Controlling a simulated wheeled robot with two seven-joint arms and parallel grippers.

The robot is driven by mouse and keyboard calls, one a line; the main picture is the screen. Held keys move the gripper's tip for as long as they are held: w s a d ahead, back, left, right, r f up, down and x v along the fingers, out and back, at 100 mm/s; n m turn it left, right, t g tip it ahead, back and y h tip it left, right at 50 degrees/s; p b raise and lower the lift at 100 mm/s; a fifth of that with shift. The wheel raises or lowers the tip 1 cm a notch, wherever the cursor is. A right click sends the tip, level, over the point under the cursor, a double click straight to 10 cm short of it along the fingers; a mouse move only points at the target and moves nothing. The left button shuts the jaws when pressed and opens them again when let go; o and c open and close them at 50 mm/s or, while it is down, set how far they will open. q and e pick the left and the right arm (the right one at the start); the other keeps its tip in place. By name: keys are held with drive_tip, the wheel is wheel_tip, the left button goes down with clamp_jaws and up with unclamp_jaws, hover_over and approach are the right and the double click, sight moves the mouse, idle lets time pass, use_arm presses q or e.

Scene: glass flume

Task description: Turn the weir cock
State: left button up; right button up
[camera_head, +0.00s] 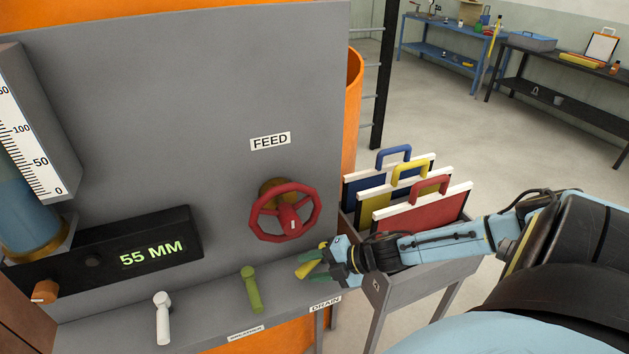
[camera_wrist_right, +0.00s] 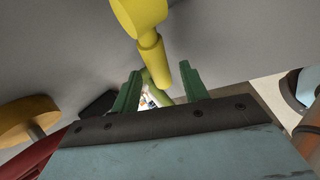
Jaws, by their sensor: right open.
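A yellow cock (camera_head: 316,268) sticks out of the grey ledge, beside a label reading DRAIN. A green cock (camera_head: 251,288) and a white cock (camera_head: 163,318) stand further left along the same ledge. The small label by the green cock is too small to read surely, and I see no readable WEIR label. My right gripper (camera_head: 322,262) is at the yellow cock, its green fingers apart. In the right wrist view the yellow cock (camera_wrist_right: 155,50) reaches down between the open fingertips (camera_wrist_right: 160,85); I cannot tell whether they touch it. My left gripper is out of view.
A red handwheel (camera_head: 285,212) marked FEED sits on the grey panel above the cocks. A grey rack (camera_head: 430,268) with blue, yellow and red handled boards stands right, under my right forearm. A display (camera_head: 150,252) reads 55 MM, with an orange knob (camera_head: 45,291) below left.

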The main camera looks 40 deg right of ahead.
drive_tip(key=shift+s+d+r, duration=0.3)
drive_tip(key=shift+s+d, duration=0.05)
drive_tip(key=shift+s, duration=0.2)
drive_tip(key=p+v, duration=0.4)
drive_tip(key=v, duration=0.8)
drive_tip(key=shift+p, duration=0.3)
